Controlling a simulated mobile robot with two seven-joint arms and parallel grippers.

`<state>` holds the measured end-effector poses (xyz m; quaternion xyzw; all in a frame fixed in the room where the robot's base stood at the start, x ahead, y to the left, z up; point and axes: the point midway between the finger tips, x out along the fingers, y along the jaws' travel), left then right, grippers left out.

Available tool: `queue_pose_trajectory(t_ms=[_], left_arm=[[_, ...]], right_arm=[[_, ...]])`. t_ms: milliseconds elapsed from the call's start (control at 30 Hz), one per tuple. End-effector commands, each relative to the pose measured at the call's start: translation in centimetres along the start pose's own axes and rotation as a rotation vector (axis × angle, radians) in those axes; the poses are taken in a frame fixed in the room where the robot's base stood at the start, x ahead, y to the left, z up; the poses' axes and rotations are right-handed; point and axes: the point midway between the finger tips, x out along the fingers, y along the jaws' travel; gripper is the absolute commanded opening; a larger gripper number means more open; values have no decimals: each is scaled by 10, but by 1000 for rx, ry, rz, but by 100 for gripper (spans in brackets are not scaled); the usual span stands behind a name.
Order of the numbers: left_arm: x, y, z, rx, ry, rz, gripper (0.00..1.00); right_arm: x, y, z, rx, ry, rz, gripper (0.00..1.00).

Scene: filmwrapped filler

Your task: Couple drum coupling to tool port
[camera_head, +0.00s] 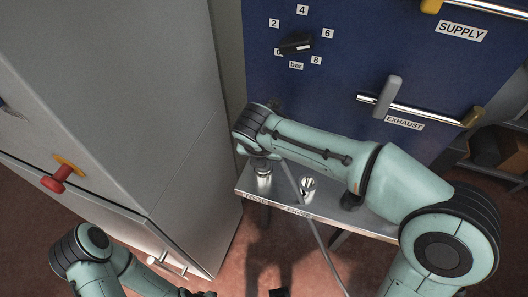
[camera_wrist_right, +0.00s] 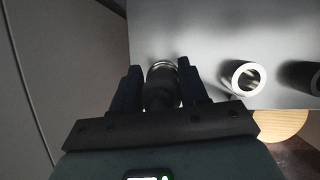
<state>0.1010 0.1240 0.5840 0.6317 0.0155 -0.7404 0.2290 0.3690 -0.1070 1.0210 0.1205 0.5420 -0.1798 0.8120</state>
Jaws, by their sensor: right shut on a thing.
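My right gripper (camera_head: 262,158) is above the left end of the steel shelf, partly hidden by its own wrist. In the right wrist view, the gripper (camera_wrist_right: 160,68) is shut on the dark drum coupling (camera_wrist_right: 160,93). A shiny metal ring shows at the coupling's far end, over the shelf. In the head view, the metal tool port (camera_head: 264,176) stands directly below the gripper, behind a small label. I cannot tell whether the coupling is seated on it. A grey hose (camera_head: 312,222) runs down from the gripper. My left gripper (camera_head: 197,293) is low at the bottom edge, mostly cut off.
A second open metal port (camera_head: 309,186) stands right of the first on the shelf (camera_head: 345,216); it also shows in the right wrist view (camera_wrist_right: 243,77). A darker port (camera_wrist_right: 302,76) is further right. A blue panel rises behind; a grey cabinet (camera_head: 120,90) stands close on the left.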

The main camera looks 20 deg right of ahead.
Motion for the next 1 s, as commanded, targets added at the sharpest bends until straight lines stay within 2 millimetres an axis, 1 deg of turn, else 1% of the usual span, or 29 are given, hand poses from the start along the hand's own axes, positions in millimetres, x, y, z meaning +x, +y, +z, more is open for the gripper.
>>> queue_pose_trajectory(t_ms=[767,800,833,867,1000], left_arm=[[-1,0,0,0,0,0,0],[-1,0,0,0,0,0,0],[-1,0,0,0,0,0,0],[-1,0,0,0,0,0,0],[-1,0,0,0,0,0,0]], right_arm=[[5,0,-2,0,1,-1,8],[6,0,-2,0,1,-1,57],[6,0,-2,0,1,-1,66],[5,0,-2,0,1,-1,73],[5,0,-2,0,1,-1,73]])
